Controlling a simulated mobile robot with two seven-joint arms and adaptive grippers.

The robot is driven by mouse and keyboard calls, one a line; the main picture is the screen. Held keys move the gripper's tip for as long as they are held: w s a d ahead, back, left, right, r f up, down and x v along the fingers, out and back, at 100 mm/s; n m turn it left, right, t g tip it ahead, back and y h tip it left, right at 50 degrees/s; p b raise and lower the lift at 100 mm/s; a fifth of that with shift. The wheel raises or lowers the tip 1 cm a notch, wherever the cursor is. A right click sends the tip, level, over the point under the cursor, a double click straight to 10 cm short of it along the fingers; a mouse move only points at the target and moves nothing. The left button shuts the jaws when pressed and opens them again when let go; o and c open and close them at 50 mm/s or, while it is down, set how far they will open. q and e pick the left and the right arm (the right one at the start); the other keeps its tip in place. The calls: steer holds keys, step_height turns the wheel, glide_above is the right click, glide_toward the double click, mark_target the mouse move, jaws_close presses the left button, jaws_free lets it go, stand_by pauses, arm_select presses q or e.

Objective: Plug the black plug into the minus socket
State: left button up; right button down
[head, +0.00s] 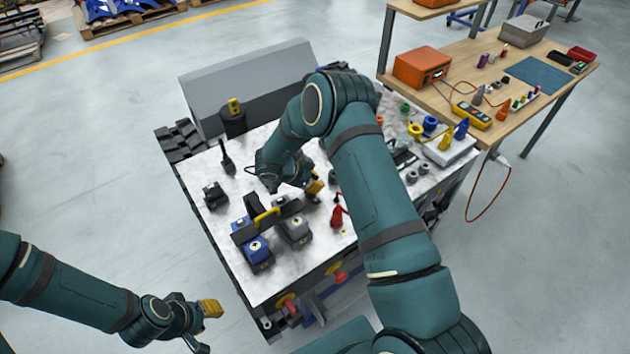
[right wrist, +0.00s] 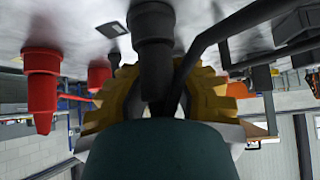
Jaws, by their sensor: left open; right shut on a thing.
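My right gripper (head: 314,187) is low over the white top of the carrier, near its middle. In the right wrist view, its yellow finger pads are closed around a black plug (right wrist: 153,55), with a dark cable beside it. The arm and gripper hide most of the plug in the head view. A red plug (head: 337,216) stands to the right of the grey block; red plugs also show in the right wrist view (right wrist: 42,88). I cannot make out which socket is minus. My left gripper (head: 211,308) is open and empty, off the carrier's front left side.
A blue block (head: 258,254) and a grey block (head: 297,234) with a yellow handle stand at the front. A black box (head: 214,195) and black upright piece (head: 227,158) are further left. A wooden bench (head: 470,60) with tools stands at the right back.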

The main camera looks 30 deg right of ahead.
steer(key=c, duration=0.9)
jaws_free()
steer(key=shift+f, duration=0.1)
steer(key=shift+o, duration=0.2)
steer(key=v, duration=1.2)
